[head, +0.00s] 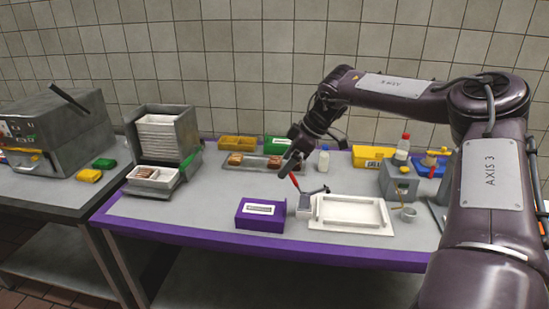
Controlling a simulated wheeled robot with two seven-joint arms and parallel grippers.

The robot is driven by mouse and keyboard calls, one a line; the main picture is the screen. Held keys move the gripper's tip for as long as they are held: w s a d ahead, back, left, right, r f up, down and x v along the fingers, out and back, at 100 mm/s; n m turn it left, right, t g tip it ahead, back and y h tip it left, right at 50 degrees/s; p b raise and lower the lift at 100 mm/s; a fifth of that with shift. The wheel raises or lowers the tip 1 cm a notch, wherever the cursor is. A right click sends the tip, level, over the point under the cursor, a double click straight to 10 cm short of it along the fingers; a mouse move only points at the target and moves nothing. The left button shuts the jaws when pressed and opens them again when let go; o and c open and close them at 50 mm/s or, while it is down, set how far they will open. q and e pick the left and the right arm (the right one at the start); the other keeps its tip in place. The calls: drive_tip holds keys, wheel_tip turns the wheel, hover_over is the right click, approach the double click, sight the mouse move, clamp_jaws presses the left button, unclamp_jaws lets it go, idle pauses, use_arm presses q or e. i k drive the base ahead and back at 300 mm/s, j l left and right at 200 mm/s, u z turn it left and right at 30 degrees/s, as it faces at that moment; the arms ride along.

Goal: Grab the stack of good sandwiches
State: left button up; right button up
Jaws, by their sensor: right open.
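Small brown sandwich-like stacks lie on a flat grey tray (255,166) at the back middle of the table. One brown stack (235,159) is toward the tray's left and another brown stack (274,162) toward its right. A further brown piece (146,172) lies in the white tray at the left. Which of these are the good sandwiches I cannot tell. My right gripper (287,167) is open and points down and left, close to the right end of the grey tray. It partly hides that end. My left gripper is out of view.
A purple box (261,213), a red-handled tool (294,182) and an empty white tray (350,214) stand in front. Yellow (237,143) and green bins are behind. A grey tray stacker (165,136) stands left, bottles and a grey device (398,184) right.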

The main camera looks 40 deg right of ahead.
sight(274, 162)
drive_tip(key=i+l, duration=0.4)
drive_tip(key=l, duration=0.15)
drive_tip(key=i+l, duration=0.4)
drive_tip(key=l, duration=0.15)
drive_tip(key=i+l, duration=0.4)
drive_tip(key=l, duration=0.1)
